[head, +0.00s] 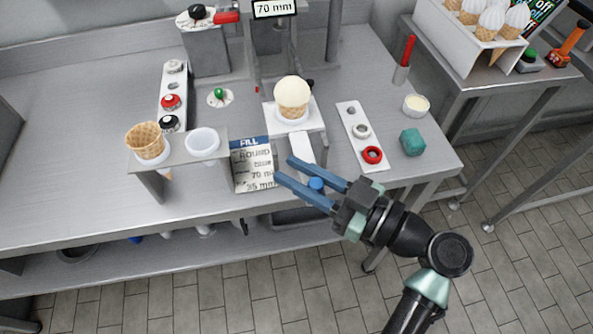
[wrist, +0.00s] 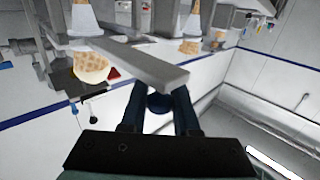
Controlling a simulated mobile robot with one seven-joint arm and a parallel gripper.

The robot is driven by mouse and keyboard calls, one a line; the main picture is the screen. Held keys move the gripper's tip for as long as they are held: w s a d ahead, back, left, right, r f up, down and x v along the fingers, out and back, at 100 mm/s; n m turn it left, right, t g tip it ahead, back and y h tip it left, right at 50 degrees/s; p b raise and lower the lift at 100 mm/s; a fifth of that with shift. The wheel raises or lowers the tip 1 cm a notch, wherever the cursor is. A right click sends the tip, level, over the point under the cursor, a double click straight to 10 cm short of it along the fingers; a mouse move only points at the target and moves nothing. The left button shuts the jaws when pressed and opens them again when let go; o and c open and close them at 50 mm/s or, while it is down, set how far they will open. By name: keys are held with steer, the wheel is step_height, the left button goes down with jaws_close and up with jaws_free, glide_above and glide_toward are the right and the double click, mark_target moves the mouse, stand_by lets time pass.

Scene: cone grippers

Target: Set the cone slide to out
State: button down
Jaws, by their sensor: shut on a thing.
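The cone slide (head: 302,147) is a white strip running forward from under a white block on the table. A waffle cone (head: 293,112) with a pale round scoop stands upright at that block. The slide's blue knob (head: 316,184) is at its front end, near the table's front edge. My gripper (head: 284,168) reaches in from the right, with its long blue fingers on either side of the knob. In the wrist view the round dark-blue knob (wrist: 158,103) sits between my fingers (wrist: 160,92), and they are shut on it. The fingers hide part of the slide.
A metal rack (head: 180,158) at left holds an empty waffle cone (head: 146,140) and a white cup (head: 203,142). A FILL card (head: 254,165) stands beside the slide. At right are a ring plate (head: 361,136), a teal block (head: 412,142) and a small bowl (head: 416,105).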

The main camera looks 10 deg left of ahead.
steer(key=shift+s+d, duration=0.1)
steer(key=shift+s, duration=0.05)
steer(key=c, duration=1)
jaws_free()
steer(key=o, duration=0.3)
steer(key=shift+s+d, duration=0.1)
steer(key=shift+s, duration=0.1)
steer(key=shift+w, duration=0.1)
steer(key=b+v, duration=0.2)
steer(key=v, duration=1)
steer(key=shift+s+d, duration=0.2)
steer(key=shift+d, duration=0.15)
